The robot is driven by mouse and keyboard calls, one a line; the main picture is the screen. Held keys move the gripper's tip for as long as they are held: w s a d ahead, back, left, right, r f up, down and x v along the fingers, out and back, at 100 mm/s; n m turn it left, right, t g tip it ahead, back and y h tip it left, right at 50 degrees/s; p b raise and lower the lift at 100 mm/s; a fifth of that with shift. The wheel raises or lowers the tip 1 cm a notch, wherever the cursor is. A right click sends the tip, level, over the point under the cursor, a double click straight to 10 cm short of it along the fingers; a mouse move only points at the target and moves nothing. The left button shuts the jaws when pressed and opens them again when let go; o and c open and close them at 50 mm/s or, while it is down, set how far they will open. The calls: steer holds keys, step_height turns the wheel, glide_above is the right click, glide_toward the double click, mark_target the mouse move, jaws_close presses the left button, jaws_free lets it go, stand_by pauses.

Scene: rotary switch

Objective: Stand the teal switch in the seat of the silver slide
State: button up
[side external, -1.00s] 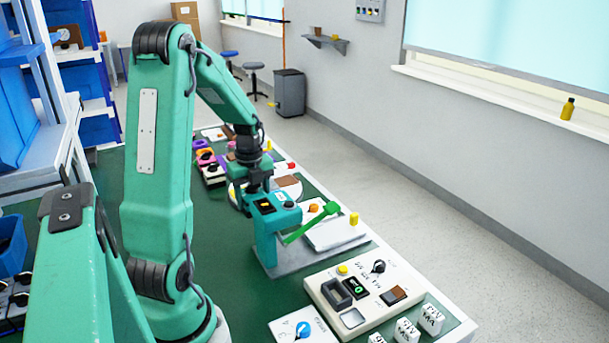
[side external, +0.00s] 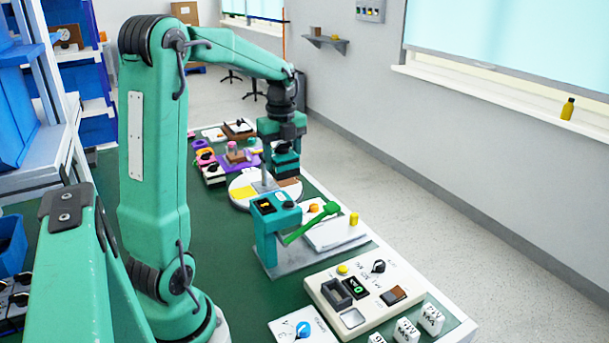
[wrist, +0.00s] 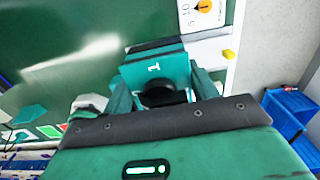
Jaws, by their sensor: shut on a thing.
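My gripper (side external: 286,150) is raised above the table, beyond the teal stand. It is shut on the teal switch (side external: 287,168), a small block. In the wrist view the teal switch (wrist: 152,68) shows a white mark and a black knob between my fingers (wrist: 162,92). A pale silver slab with a yellow post, which looks like the silver slide (side external: 337,236), lies to the right of and nearer than my gripper. It also shows in the wrist view (wrist: 207,51), apart from the switch. I cannot make out its seat.
A teal stand with a green lever (side external: 268,236) is close to the slab. A round white plate (side external: 240,195) lies below my gripper. A cream control panel (side external: 365,310) is at the near right. Several small parts crowd the far end. Green table surface on the left is free.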

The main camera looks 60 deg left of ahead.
steer(key=w+d, duration=0.7)
steer(key=d, duration=0.1)
step_height(320, 180, down, 11)
steer(key=shift+d, duration=0.15)
steer(key=shift+w+f, duration=0.1)
steer(key=shift+f, duration=0.15)
steer(key=shift+f, duration=2.65)
